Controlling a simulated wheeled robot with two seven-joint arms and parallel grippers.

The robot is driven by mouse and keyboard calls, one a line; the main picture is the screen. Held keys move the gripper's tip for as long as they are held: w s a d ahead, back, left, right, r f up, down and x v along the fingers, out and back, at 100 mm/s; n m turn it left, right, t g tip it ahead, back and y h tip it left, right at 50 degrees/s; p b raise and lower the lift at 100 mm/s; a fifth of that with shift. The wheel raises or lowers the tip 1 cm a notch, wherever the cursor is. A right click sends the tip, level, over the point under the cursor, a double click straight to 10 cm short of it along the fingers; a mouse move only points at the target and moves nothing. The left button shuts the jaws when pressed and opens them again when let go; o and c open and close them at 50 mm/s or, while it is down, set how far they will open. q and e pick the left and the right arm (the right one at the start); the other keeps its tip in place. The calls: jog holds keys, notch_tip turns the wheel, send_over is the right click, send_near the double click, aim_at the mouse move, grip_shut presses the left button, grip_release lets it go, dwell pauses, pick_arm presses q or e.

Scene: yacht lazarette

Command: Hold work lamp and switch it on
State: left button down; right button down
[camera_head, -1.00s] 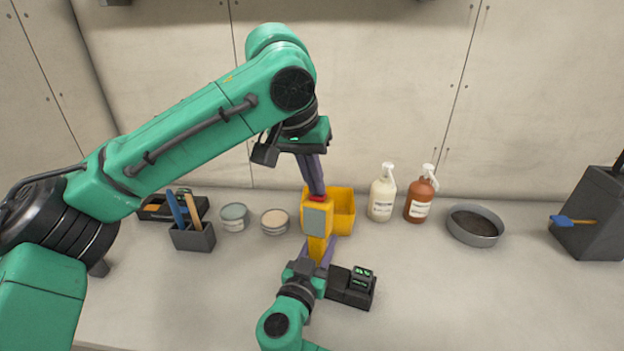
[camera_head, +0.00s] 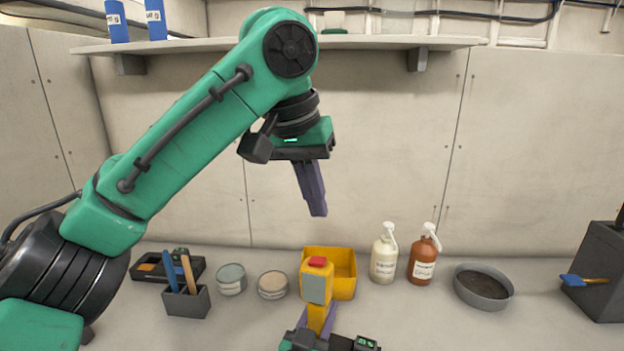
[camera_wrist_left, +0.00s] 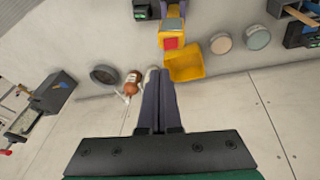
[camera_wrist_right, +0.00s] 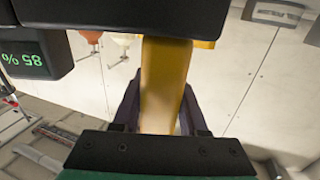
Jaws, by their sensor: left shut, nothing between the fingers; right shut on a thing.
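The work lamp (camera_head: 317,285) is yellow with a grey panel on its head and a red button (camera_head: 317,261) on top. It stands upright in my right gripper (camera_wrist_right: 160,125), which is shut around its yellow handle (camera_wrist_right: 165,85). In the head view the right gripper's fingers are mostly hidden low in the picture. My left gripper (camera_head: 318,212) is shut and empty, pointing down above the lamp with a clear gap to the button. The lamp and its red button also show in the left wrist view (camera_wrist_left: 172,27), beyond the closed fingers. I cannot tell whether the lamp is lit.
A yellow bin (camera_head: 345,275) stands just behind the lamp. A cream bottle (camera_head: 383,260), a brown bottle (camera_head: 422,262) and a round dark pan (camera_head: 483,287) are to the right. Two tins (camera_head: 231,280) and a tool holder (camera_head: 187,301) are left. A shelf (camera_head: 390,42) runs above.

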aim_at(321, 258)
pick_arm(q)
jog(key=v, duration=0.4)
jog(key=shift+s+d+r, duration=0.1)
jog(key=shift+d+r, duration=0.05)
jog(key=shift+r, duration=0.05)
jog(key=shift+y, duration=0.4)
jog(key=x, duration=0.8)
jog(key=a+x, duration=0.1)
jog(key=x, duration=0.3)
jog(key=shift+f, duration=0.4)
jog(key=shift+d+f, duration=0.15)
jog(key=shift+f, duration=0.4)
